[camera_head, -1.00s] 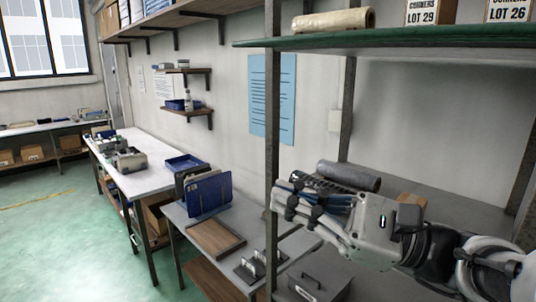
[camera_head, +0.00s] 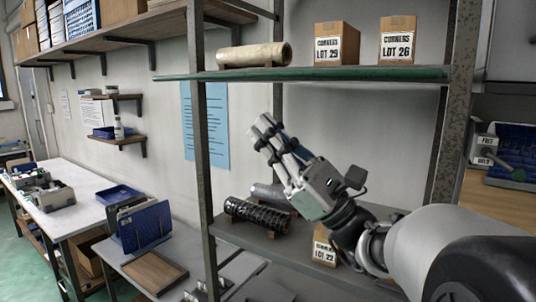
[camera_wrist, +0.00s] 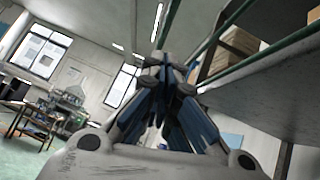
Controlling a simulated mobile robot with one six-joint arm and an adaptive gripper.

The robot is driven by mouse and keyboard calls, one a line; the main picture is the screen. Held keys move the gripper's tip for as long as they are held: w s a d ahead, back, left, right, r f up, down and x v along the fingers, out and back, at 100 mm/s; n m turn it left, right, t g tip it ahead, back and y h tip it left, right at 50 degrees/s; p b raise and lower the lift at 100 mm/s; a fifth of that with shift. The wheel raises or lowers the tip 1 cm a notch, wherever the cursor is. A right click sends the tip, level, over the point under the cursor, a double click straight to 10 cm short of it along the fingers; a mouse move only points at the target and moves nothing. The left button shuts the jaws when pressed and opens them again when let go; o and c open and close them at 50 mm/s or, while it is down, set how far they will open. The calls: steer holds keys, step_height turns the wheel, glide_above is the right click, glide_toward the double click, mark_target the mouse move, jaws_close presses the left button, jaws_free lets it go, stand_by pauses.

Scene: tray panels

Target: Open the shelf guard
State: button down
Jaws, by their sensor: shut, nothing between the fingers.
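The upper shelf has a green front edge (camera_head: 330,75) running across the rack in the head view. I cannot make out a separate guard panel or tell whether a guard is open. My gripper (camera_head: 262,128) is shut and empty, tilted up and to the left, and appears below the green edge with a visible gap. In the wrist view the fingers (camera_wrist: 172,72) come together with nothing between them. A green rail (camera_wrist: 262,52) slants up to the right there, beyond the fingers.
The upper shelf holds a beige roll (camera_head: 254,54) and two cartons, LOT 29 (camera_head: 336,44) and LOT 26 (camera_head: 397,40). Below are a black roll (camera_head: 257,215), a grey roll (camera_head: 270,192) and a LOT 22 carton (camera_head: 324,248). A rack post (camera_head: 202,160) stands left of my gripper.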

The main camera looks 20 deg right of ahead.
mark_target(270, 75)
steer(key=r, duration=0.2)
steer(key=a+r, duration=0.1)
steer(key=r, duration=0.2)
steer(key=shift+w+a, duration=0.1)
steer(key=shift+a, duration=0.1)
